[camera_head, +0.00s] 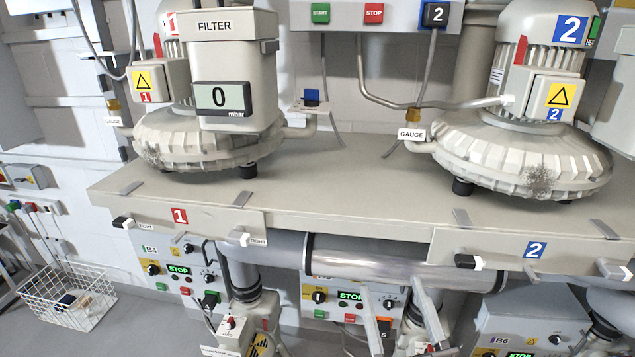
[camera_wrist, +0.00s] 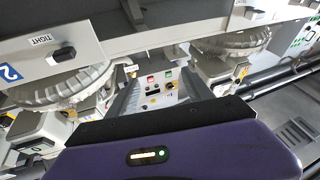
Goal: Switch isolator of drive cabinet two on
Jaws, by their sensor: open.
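No cabinet I can see is clearly marked as drive cabinet two. Under the bench, the middle control cabinet (camera_head: 335,281) has a black rotary knob on a yellow plate (camera_head: 319,296), a lit green STOP display and small buttons. Its label is partly hidden by the pipe, and the knob's position is too small to tell. In the wrist view a control cabinet (camera_wrist: 152,100) with red and green buttons and a yellow-backed knob (camera_wrist: 169,86) stands ahead. My gripper (camera_head: 391,294) is open and empty, its two grey fingers apart in front of the middle cabinet's right side.
Cabinet B4 (camera_head: 180,247) is at left, cabinet B6 (camera_head: 535,318) at right. The bench (camera_head: 330,190) with blowers 1 and 2 overhangs them. A grey pipe (camera_head: 400,268) runs along just under its edge. A wire basket (camera_head: 68,296) stands on the floor at left.

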